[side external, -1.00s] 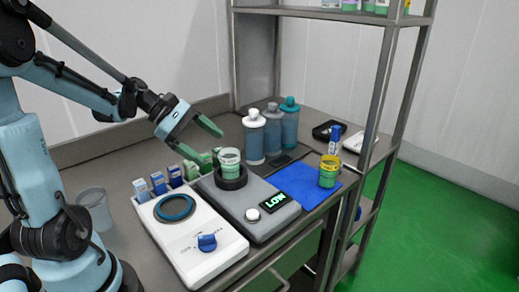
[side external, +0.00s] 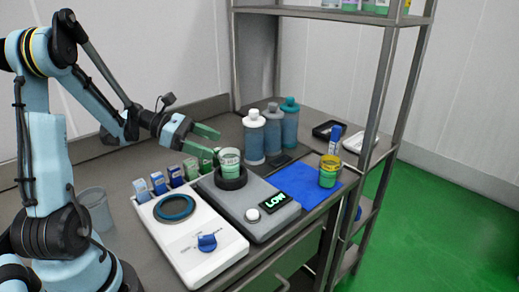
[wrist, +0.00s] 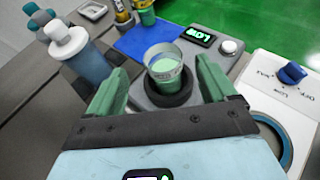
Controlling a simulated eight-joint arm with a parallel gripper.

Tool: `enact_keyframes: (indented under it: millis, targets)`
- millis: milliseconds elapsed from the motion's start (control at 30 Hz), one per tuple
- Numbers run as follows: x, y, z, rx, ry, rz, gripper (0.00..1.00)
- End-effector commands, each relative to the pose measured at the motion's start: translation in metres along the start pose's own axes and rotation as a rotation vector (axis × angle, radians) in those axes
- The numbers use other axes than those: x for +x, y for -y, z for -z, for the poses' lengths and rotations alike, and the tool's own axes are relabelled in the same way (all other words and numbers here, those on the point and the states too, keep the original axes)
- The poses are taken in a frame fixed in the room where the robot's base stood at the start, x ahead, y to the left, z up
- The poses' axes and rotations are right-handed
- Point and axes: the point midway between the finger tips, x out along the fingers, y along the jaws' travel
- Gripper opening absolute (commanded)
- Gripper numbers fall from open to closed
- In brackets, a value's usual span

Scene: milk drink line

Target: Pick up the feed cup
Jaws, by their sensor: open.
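A green cup with a pale printed rim band (side external: 230,160) stands upright in the black ring holder (side external: 231,183) of a grey device; I take it as the feed cup. It also shows in the wrist view (wrist: 163,66), with pale green contents. My gripper (side external: 216,144) is open, its green fingers pointing at the cup from the left in the side view. In the wrist view the cup appears between the two fingers, near their tips. I cannot tell whether either finger touches it. The gripper holds nothing.
A white device (side external: 190,240) with a blue knob stands beside the grey device (side external: 262,227), whose display reads LOW. Several small blue and green boxes (side external: 158,183) stand behind. Several bottles (side external: 254,138) stand close beyond the gripper. A yellow-topped green cup (side external: 329,172) stands on a blue mat (side external: 300,183).

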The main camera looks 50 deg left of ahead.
Motion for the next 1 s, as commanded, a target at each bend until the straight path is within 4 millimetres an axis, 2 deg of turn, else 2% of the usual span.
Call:
enact_keyframes:
  millis: [333,667,1000]
  targets:
    - [0.045,0.003,0.004,0.002,0.000,0.003,0.85]
    - [0.050,0.003,0.004,0.001,0.000,0.000,0.83]
    - [0.050,0.003,0.004,0.001,0.000,0.000,0.31]
